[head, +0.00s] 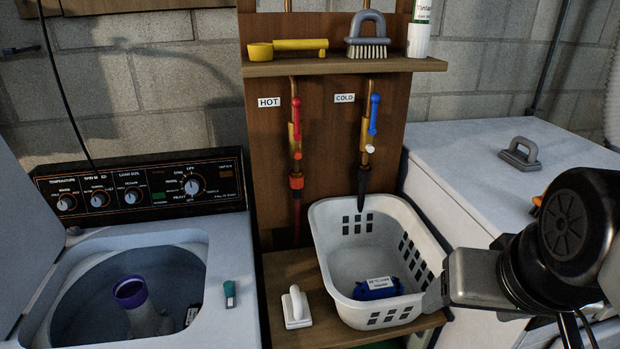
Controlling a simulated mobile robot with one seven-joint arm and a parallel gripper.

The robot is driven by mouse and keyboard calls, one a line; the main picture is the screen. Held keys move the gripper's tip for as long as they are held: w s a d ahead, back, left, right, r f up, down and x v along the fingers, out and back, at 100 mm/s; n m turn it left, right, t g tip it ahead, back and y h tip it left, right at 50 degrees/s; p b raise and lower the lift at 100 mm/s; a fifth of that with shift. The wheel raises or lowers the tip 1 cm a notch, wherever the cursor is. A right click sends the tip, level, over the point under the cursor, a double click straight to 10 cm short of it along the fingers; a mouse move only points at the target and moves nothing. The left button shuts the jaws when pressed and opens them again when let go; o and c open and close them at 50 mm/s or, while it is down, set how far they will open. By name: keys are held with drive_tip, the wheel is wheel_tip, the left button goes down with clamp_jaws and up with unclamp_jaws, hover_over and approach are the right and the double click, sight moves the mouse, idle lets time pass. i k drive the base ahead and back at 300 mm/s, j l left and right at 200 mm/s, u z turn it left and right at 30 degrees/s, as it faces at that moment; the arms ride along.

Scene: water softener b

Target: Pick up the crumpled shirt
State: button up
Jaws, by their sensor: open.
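I cannot make out a clear crumpled shirt in the head view. A small dark blue item (377,289) with a white printed label lies on the floor of the white laundry basket (335,262). It could be a folded or bunched cloth or a packet; I cannot tell which. My gripper (432,299) is at the right, by the basket's front right corner. It is open, and nothing shows between its fingers, though they are small and partly hidden. I cannot tell whether it touches the basket's rim.
An open washing machine (215,278) stands left, a purple-topped agitator (130,291) in its drum. A white iron-like object (296,307) sits on the wooden bench (285,268) beside the basket. Hot and cold taps and a shelf (345,66) are behind.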

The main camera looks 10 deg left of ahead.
sight(192, 309)
drive_tip(key=k+j+u, duration=0.1)
drive_tip(key=j, duration=0.15)
drive_tip(key=j+u, duration=0.1)
drive_tip(key=j, duration=0.15)
drive_tip(key=j+u, duration=0.3)
drive_tip(key=j, duration=0.4)
drive_tip(key=j+u, duration=0.25)
drive_tip(key=j, duration=0.45)
drive_tip(key=i, duration=0.05)
